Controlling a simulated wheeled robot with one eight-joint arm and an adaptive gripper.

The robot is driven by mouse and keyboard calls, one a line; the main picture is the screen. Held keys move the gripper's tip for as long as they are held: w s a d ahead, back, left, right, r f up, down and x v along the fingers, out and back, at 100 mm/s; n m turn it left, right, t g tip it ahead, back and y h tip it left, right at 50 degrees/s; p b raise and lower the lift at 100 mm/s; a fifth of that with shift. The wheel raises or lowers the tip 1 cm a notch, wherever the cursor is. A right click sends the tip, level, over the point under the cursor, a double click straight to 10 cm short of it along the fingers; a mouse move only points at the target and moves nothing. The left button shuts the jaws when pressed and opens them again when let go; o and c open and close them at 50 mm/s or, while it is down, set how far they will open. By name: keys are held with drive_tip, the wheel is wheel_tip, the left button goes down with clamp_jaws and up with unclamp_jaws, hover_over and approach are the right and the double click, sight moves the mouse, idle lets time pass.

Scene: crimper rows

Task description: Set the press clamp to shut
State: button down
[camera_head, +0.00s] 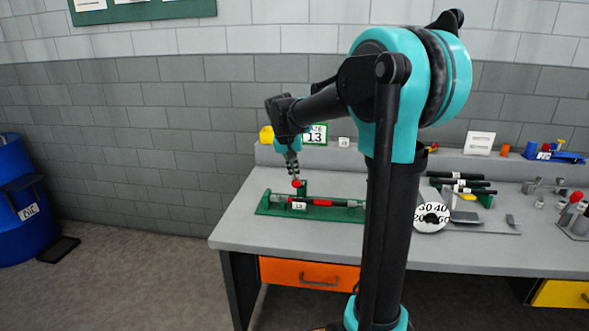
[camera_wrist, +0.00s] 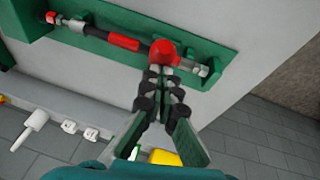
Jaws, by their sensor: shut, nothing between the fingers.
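The press clamp is a green base (camera_head: 262,207) on the grey bench, with a red-and-black rod (camera_head: 322,202) lying along it. It also shows along the top of the wrist view as a green base (camera_wrist: 100,43) with the rod (camera_wrist: 122,41) on it. A red knob (camera_head: 297,184) stands over the left part of the base; in the wrist view the knob (camera_wrist: 163,49) is right at the fingertips. My gripper (camera_wrist: 160,72) is shut and empty, and it also shows above the knob (camera_head: 295,176) in the head view. Whether the fingers touch the knob is unclear.
A yellow object (camera_head: 267,135) and a green sign with 13 (camera_head: 315,135) stand at the back. The bench left of the clamp is clear.

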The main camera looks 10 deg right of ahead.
drive_tip(key=s+a+f+t+h, duration=0.1)
drive_tip(key=s+f+t, duration=0.3)
drive_tip(key=f, duration=0.5)
drive_tip(key=shift+s+a+f+h, duration=0.25)
drive_tip(key=shift+s+f+h, duration=0.05)
drive_tip(key=shift+s+f, duration=0.05)
drive_tip(key=shift+f, duration=0.1)
